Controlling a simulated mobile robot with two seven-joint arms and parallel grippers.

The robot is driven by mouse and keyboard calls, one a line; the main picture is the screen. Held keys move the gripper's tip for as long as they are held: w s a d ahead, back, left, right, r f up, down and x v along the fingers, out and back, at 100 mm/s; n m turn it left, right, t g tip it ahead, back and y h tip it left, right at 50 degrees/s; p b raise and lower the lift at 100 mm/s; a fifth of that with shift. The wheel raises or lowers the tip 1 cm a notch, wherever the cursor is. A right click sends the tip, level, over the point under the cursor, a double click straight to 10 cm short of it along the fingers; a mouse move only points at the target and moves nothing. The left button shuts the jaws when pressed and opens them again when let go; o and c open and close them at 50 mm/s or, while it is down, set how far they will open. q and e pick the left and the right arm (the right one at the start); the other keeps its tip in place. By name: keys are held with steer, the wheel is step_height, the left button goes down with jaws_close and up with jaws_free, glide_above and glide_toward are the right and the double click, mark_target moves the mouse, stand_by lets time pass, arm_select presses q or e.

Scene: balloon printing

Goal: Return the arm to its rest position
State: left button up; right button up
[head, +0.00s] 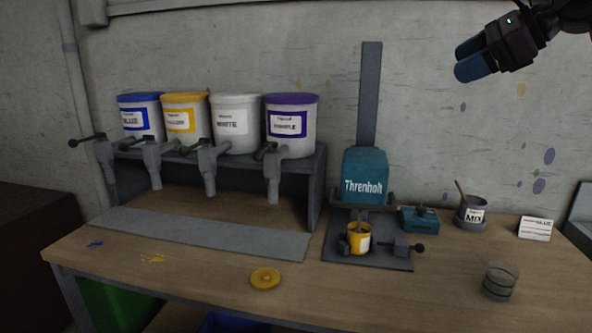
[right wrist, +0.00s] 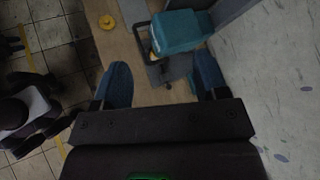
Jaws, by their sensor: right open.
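My right gripper (head: 474,60) is raised at the upper right of the head view, in front of the wall and well above the table. Its blue fingers also show in the right wrist view (right wrist: 160,84), spread apart with nothing between them. The teal Threnholt machine (head: 366,172) stands on the table below and to the left of it, with a small yellow can (head: 359,238) at its base. A round yellow lid (head: 265,278) lies on the table near the front edge. My left gripper is out of view.
Blue (head: 141,117), yellow (head: 186,112), white (head: 235,124) and purple (head: 291,125) paint buckets stand on a dark rack.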

steer(key=a+f+m+y, duration=0.5)
steer(key=a+m+y, duration=0.4)
steer(key=a, duration=0.4)
steer(key=d+f+m+t+h, duration=0.3)
steer(key=f+m+t+h, duration=0.6)
steer(key=f+m, duration=1.5)
steer(key=s+d+f+m+h, duration=0.1)
steer(key=s+f+m+h, duration=0.1)
steer(key=s+f+m, duration=0.35)
steer(key=s+d+f+m+g+h, duration=0.1)
steer(key=s+f+m, duration=0.1)
steer(key=f, duration=0.7)
steer(key=s+d+f+m+h, duration=0.2)
steer(key=s+f+m, duration=0.2)
steer(key=f, duration=0.3)
steer(key=s+d+f+m+g+h, duration=0.1)
steer(key=s+f+m+g, duration=0.1)
steer(key=s+f, duration=0.6)
steer(key=s+d+f+m+g+h, duration=0.2)
steer(key=s+f, duration=0.7)
steer(key=s, duration=0.7)
steer(key=shift+f+m+g+p, duration=0.15)
steer(key=shift+m+g+p, duration=0.15)
steer(key=shift+m+g, duration=0.35)
